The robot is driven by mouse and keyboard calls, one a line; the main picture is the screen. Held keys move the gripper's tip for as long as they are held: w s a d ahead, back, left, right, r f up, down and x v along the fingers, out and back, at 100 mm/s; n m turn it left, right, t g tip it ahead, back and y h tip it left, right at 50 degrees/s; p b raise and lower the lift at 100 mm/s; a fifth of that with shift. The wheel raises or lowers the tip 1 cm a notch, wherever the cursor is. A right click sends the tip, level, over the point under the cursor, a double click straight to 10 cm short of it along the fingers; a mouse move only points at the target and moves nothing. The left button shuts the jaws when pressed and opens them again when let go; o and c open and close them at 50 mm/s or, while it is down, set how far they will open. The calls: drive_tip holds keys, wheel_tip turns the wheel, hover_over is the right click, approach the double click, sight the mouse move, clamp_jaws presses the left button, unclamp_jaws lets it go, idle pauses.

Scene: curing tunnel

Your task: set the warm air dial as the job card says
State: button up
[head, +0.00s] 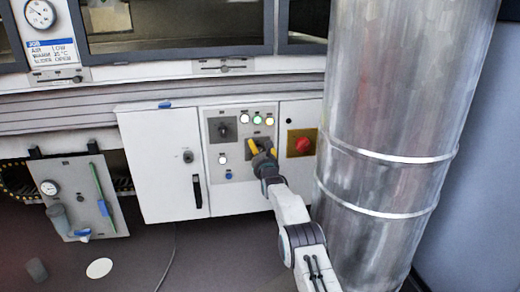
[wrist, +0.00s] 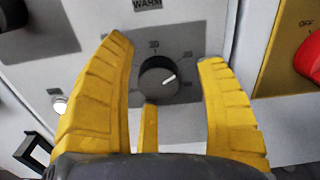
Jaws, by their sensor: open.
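The warm air dial (wrist: 157,77) is a dark round knob on a grey plate under a "WARM" label in the wrist view. Its white pointer line points right and slightly up, between two scale marks whose numbers are too blurred to read surely. My gripper (wrist: 166,52) is open, its yellow fingers to the left and right of the dial with gaps on both sides. In the head view my gripper (head: 259,148) is at the control panel (head: 238,178) and hides the dial. The job card (head: 51,54) at upper left seems to read air low, warm 35 °C, with a blurred last line.
A red "OFF" switch (head: 303,144) on a yellow plate is close to the right. Another dark knob (head: 222,129) is to the upper left. Lit buttons (head: 257,120) sit above the gripper. A large metal duct (head: 395,120) stands to the right of my arm.

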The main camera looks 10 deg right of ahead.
drive_tip(key=shift+a+f, duration=0.1)
drive_tip(key=shift+f, duration=0.05)
drive_tip(key=shift+s, duration=0.2)
drive_tip(key=s, duration=1.1)
drive_tip(key=shift+s, duration=0.4)
idle(0.3)
drive_tip(key=shift+r, duration=0.25)
